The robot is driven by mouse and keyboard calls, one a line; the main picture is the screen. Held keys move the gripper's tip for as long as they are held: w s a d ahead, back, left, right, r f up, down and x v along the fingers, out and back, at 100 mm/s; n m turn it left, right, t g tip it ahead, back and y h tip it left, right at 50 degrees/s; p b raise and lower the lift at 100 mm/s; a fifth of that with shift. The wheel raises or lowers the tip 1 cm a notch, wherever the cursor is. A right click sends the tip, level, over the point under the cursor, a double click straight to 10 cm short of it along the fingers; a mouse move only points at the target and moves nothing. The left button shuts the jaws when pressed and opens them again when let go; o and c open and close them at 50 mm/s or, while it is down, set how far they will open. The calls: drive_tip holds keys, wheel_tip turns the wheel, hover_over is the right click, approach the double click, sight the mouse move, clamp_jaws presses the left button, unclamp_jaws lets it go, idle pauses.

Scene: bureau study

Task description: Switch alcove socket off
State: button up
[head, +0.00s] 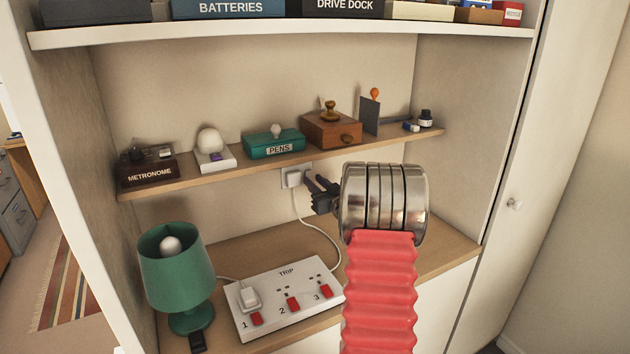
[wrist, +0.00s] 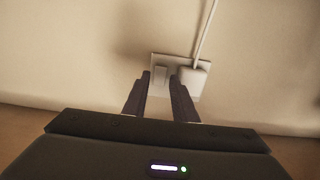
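The alcove socket (head: 286,171) is a white plate on the alcove's back wall, just under the middle shelf. A white plug sits in it, with a white cable running down to the power strip. The wrist view appears upside down; in it the socket plate (wrist: 178,59) has the plug (wrist: 195,78) at right and the small rocker switch (wrist: 161,75) at left. My gripper (head: 313,185) is at the socket's right side, its dark fingers parted and empty. In the wrist view my gripper (wrist: 160,75) has its fingertips either side of the switch. I cannot tell contact or the switch's position.
A white power strip (head: 275,276) with red switches lies on the lower shelf beside a green lamp (head: 176,273). The middle shelf (head: 235,172) above holds a metronome box, a green pens box (head: 273,144) and a wooden box (head: 331,131). The cabinet's side wall stands right.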

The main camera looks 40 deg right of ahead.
drive_tip(key=shift+x, duration=0.85)
clamp_jaws()
